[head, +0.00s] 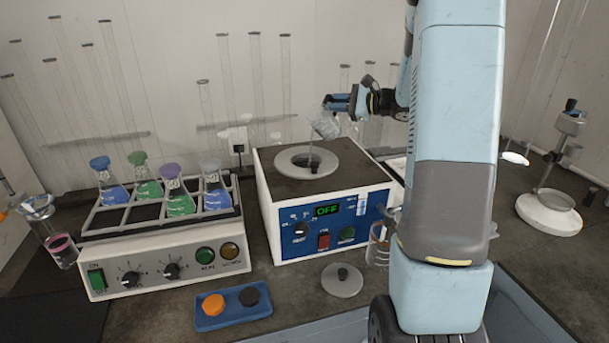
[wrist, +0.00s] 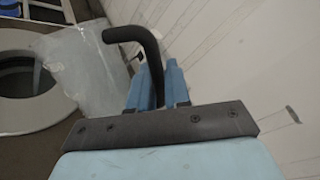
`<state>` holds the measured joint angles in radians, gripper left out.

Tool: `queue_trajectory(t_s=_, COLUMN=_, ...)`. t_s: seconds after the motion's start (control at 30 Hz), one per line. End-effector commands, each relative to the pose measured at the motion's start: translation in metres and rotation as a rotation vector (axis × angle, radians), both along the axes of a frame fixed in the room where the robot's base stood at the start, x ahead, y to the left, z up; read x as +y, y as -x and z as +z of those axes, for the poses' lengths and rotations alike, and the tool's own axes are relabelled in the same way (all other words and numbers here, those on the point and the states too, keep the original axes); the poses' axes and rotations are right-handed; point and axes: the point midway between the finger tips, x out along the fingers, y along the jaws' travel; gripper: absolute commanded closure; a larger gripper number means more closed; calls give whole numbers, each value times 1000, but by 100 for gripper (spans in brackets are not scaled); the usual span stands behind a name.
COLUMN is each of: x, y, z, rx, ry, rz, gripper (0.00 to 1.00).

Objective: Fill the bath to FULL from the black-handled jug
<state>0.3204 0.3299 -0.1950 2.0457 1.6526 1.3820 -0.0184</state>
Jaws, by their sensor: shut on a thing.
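My gripper (head: 341,103) is shut on the black handle (wrist: 140,40) of a clear jug (head: 325,124). The jug is held tilted above the bath (head: 270,191), with its mouth toward the round opening (head: 311,161). A thin stream (head: 310,143) runs down from the jug into the opening. In the wrist view the clear jug (wrist: 85,70) overlaps the edge of the bath's pale ring (wrist: 45,112). The bath's green display (head: 327,210) reads OFF. The level inside the bath cannot be made out.
A round lid (head: 342,279) with a black knob lies in front of the bath. A shaker (head: 160,255) with several coloured flasks stands left. A blue tray (head: 233,307) holds an orange and a black piece. A clear beaker (head: 377,247) stands close to my arm, at the bath's right front.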

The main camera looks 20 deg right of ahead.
Motion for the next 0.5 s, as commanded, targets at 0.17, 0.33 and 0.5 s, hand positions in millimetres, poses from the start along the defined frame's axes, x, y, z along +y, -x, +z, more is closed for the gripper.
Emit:
queue_trajectory(t_s=0.17, x=1, y=1, z=1, rx=-15, ry=16, rz=0, gripper=100)
queue_trajectory(t_s=0.33, x=2, y=1, z=1, rx=-29, ry=30, rz=1, gripper=100)
queue_trajectory(t_s=0.5, x=3, y=2, z=1, rx=-42, ry=46, rz=1, gripper=100)
